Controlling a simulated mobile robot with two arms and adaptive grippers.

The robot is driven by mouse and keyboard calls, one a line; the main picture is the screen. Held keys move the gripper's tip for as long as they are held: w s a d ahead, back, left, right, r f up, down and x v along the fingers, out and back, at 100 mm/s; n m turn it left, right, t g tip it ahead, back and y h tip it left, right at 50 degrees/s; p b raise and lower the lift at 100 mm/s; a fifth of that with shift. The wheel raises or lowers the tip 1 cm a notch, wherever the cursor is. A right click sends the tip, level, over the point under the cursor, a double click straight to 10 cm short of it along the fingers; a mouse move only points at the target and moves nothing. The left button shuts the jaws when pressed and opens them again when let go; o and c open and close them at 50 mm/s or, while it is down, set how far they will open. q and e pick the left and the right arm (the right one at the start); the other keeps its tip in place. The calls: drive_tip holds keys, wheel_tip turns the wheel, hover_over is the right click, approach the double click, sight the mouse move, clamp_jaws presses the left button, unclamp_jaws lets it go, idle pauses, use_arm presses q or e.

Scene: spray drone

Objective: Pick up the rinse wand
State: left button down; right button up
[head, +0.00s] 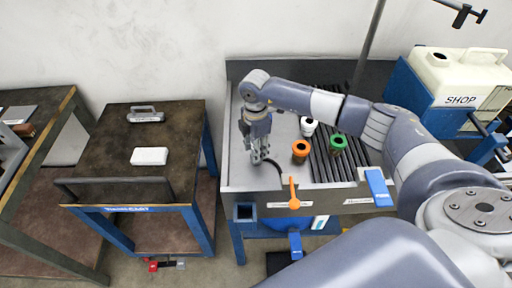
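My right gripper (260,160) points down over the left part of the grey metal sink bench. A thin black curved piece (275,166) runs from beside its fingertips toward the bench's front edge; it may be part of the rinse wand, but I cannot tell. An orange handle-like piece (293,193) stands at the front edge just right of it. The fingers are small and seen at an angle, so I cannot tell whether they are open or shut, or whether they hold the black piece. My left gripper is not in view.
On the bench (232,172) stand a white bottle (308,126), an orange-topped container (300,151) and a green-topped one (338,143), near black slats. A blue item (378,187) is at the front edge. A dark cart (185,135) stands left; a white SHOP tank (455,75) stands right.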

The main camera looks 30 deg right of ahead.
clamp_jaws()
drive_tip(key=shift+r, duration=0.1)
drive_tip(key=shift+w+r+b, duration=0.1)
drive_tip(key=shift+r+b, duration=0.35)
drive_tip(key=shift+r, duration=0.1)
drive_tip(key=shift+s+r+b, duration=0.25)
drive_tip(key=shift+r+b, duration=0.3)
drive_tip(key=shift+r, duration=0.5)
drive_tip(key=s+a+r+b, duration=0.1)
drive_tip(key=s+a+b, duration=0.4)
drive_tip(key=s, duration=0.8)
wheel_tip(320, 180, up, 7)
drive_tip(key=s+a+p, duration=0.1)
drive_tip(key=a+p, duration=0.1)
drive_tip(key=p, duration=0.4)
drive_tip(key=shift+r, duration=0.2)
drive_tip(key=shift+d, duration=0.1)
